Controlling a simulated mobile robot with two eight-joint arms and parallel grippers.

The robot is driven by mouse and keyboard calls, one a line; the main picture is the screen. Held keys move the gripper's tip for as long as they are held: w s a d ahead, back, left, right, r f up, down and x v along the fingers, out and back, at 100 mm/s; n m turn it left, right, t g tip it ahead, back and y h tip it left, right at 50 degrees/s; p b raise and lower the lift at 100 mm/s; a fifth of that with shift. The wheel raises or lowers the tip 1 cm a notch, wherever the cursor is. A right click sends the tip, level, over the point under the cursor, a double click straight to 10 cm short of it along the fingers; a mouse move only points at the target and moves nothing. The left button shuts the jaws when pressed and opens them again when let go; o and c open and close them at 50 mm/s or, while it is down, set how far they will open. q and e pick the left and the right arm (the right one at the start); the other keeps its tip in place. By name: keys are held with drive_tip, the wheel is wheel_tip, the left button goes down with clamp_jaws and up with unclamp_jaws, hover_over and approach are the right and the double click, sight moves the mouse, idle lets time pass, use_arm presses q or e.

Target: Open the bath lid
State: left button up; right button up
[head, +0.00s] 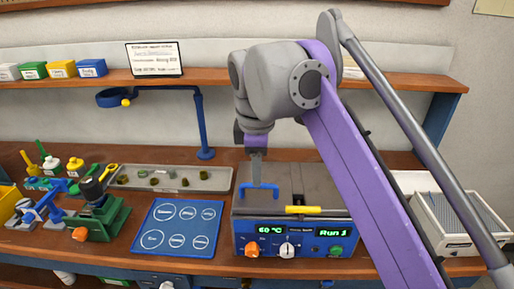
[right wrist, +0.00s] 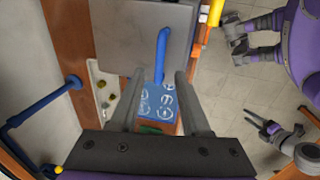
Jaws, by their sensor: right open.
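The bath (head: 300,243) is a blue-fronted box with a "60 °C" display, knobs and a "Run" display. Its grey lid (head: 275,172) lies flat and shut on top, and shows large in the right wrist view (right wrist: 145,20). A blue bar handle (head: 262,187) stands on the lid's left part. My right gripper (head: 257,160) points down at the handle. In the right wrist view its fingers (right wrist: 155,100) are apart, with the blue handle (right wrist: 162,52) showing between and beyond them; contact cannot be told. My left gripper (right wrist: 262,124) shows small at the right there; its opening is unclear.
A yellow bar (head: 303,210) sits at the bath's front top edge. A blue marked mat (head: 178,228) and a grey tray (head: 210,180) lie to the left. A blue stand (head: 203,125) rises behind. A white ribbed box (head: 455,222) stands at the right.

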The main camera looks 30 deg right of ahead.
wheel_tip(320, 180, up, 7)
drive_tip(key=s+p, duration=0.1)
drive_tip(key=shift+a+f+p, duration=0.15)
drive_tip(key=shift+a+p, duration=0.15)
drive_tip(key=shift+a, duration=0.05)
drive_tip(key=shift+s+f, duration=0.1)
